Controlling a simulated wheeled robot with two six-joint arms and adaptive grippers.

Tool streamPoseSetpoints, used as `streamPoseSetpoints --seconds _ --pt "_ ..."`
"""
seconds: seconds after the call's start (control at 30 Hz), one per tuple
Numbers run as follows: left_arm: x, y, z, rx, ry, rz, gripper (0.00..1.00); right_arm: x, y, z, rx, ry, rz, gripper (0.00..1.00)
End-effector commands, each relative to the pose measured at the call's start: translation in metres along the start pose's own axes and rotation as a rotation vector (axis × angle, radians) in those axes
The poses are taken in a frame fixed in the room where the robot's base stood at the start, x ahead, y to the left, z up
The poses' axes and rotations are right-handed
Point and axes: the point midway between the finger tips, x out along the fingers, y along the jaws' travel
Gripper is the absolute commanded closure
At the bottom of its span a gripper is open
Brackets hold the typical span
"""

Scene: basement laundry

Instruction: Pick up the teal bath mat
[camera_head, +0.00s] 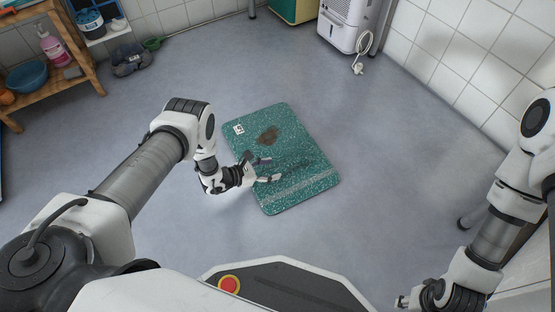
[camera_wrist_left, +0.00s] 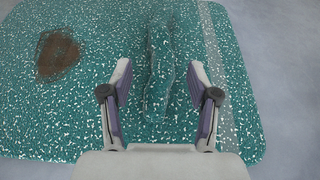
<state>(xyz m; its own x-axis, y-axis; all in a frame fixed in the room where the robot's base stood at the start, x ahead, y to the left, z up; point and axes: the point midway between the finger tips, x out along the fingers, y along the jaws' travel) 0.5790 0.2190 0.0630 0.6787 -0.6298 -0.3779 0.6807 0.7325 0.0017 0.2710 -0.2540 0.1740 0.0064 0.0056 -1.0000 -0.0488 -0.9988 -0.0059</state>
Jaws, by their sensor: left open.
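The teal bath mat (camera_head: 300,152), speckled white, lies on the grey floor in the middle of the head view. It has a brown stain, a small white label and a pale stripe along its near edge. It also fills most of the left wrist view (camera_wrist_left: 60,115). My left gripper (camera_head: 272,169) is over the mat's left part with its fingers apart. In the left wrist view, a raised fold of the mat runs between the open fingertips (camera_wrist_left: 158,68). My right gripper (camera_head: 405,301) is at the bottom right, away from the mat, and mostly hidden.
A wooden shelf (camera_head: 60,85) with a blue bowl (camera_head: 27,76) and a pink bottle (camera_head: 53,46) stands at the left. Dark shoes (camera_head: 130,62) lie near the back wall. A white appliance (camera_head: 345,25) with a cord stands at the back. The floor around the mat is clear.

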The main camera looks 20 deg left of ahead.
Motion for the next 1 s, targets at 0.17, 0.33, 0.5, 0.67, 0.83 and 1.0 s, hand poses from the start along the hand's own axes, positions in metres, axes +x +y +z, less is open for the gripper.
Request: streamPoseSetpoints --seconds 0.17,0.33,0.5,0.67,0.83,1.0 --pt "0.025 -0.001 -0.004 0.001 0.001 -0.004 0.4 0.022 0.001 -0.001 0.004 0.003 0.0 0.6" --pt "0.055 -0.001 -0.002 0.001 0.002 -0.004 0.4 0.046 0.001 -0.007 -0.004 0.02 0.003 0.6" --pt "0.058 0.0 0.003 -0.001 0.005 -0.003 0.4 0.044 0.001 -0.009 -0.006 0.024 0.003 0.6" --pt "0.058 -0.001 0.003 -0.001 0.005 -0.003 0.71 0.044 0.001 -0.009 -0.006 0.024 0.003 0.6" --pt "0.058 -0.001 0.002 -0.001 0.005 -0.003 1.0 0.044 0.001 -0.009 -0.006 0.024 0.003 0.6" --pt "0.058 0.0 0.003 0.001 0.004 -0.003 1.0 0.044 0.001 -0.009 -0.006 0.024 0.003 0.6"
